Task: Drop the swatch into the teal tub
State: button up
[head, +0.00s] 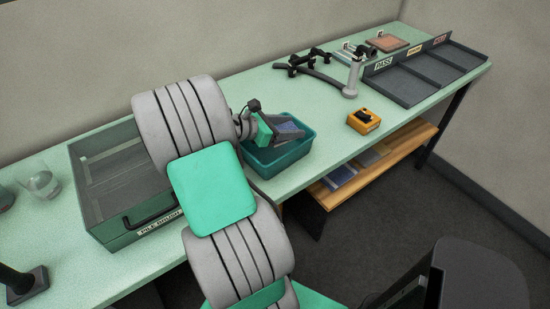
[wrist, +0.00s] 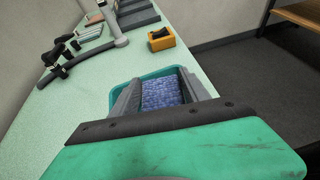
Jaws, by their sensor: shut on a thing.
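The teal tub (head: 272,167) stands on the green bench, just right of my arm in the head view. Its rim also shows in the wrist view (wrist: 148,76). My gripper (head: 288,128) is over the tub. In the wrist view my gripper (wrist: 163,88) is shut on the swatch (wrist: 162,94), a blue-purple tufted piece held between the two fingers. The swatch also shows as a bluish patch in the head view (head: 290,129). Its height above the tub floor cannot be told. Most of the tub's inside is hidden by my gripper.
A green-framed clear box labelled PILE BRUSH (head: 120,185) stands left of my arm. An orange device (head: 364,121) sits right of the tub. A black curved tool with a grey post (head: 350,85) and a labelled dark sorting tray (head: 425,75) lie farther back. The bench between is clear.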

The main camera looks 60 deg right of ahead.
jog(key=shift+f, duration=0.35)
jog(key=o, duration=1.4)
jog(key=v, duration=0.7)
jog(key=shift+w+a+r, duration=0.1)
jog(key=shift+w+a, duration=0.1)
jog(key=shift+a, duration=0.1)
